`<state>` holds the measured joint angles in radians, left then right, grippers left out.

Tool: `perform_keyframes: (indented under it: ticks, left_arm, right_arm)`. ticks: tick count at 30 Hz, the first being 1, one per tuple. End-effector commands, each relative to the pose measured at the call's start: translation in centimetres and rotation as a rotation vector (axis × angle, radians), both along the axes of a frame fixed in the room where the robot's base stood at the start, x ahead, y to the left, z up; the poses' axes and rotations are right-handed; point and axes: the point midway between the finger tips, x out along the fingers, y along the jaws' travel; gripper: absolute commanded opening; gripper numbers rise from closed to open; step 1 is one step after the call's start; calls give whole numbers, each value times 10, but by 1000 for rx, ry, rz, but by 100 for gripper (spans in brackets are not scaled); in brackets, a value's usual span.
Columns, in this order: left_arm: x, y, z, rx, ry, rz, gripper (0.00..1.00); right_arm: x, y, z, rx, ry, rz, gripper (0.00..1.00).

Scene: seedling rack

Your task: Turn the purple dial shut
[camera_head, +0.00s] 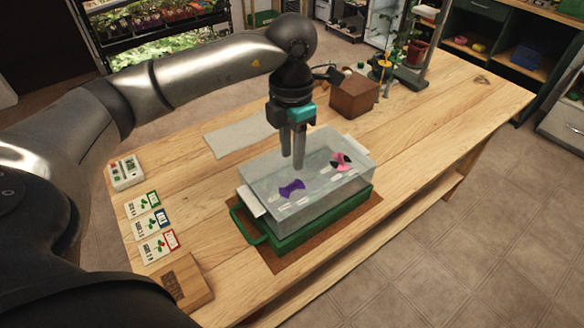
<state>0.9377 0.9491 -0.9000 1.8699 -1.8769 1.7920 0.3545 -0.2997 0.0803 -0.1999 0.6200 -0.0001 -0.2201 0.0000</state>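The purple dial (291,188) is a bow-shaped knob on the top of a clear, box-like propagator lid (325,192), towards its near left side. Its handle lies roughly left to right in the picture. My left gripper (292,162) points straight down above the lid, just beyond the purple dial in the picture. Its two fingers are close together with a narrow gap, and nothing shows between them. Whether the fingertips touch the lid is unclear. A pink dial (344,160) with black parts sits farther right on the lid. My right gripper is out of view.
The lid stands on a green tray (285,242) on a brown mat. Plant cards (151,222), a white control box (125,172) and a wooden block (187,278) lie left. A brown box (354,95) stands behind. The right tabletop is clear.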

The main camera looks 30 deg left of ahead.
Motion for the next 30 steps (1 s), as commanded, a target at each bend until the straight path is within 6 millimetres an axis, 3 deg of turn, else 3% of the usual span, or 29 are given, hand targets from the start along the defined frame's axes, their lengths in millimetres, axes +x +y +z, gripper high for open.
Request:
perform_keyframes:
  ticks: [1,6,12,30]
  left_arm:
    - [1,0,14,-1,-5,-1,36]
    - [1,0,49,-1,-3,-1,36]
    - [0,-1,73,-2,-1,-1,36]
    - [0,0,77,-1,1,-1,36]
  right_arm:
    - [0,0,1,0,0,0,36]
    - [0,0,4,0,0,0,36]
    - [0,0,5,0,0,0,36]
    - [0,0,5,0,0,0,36]
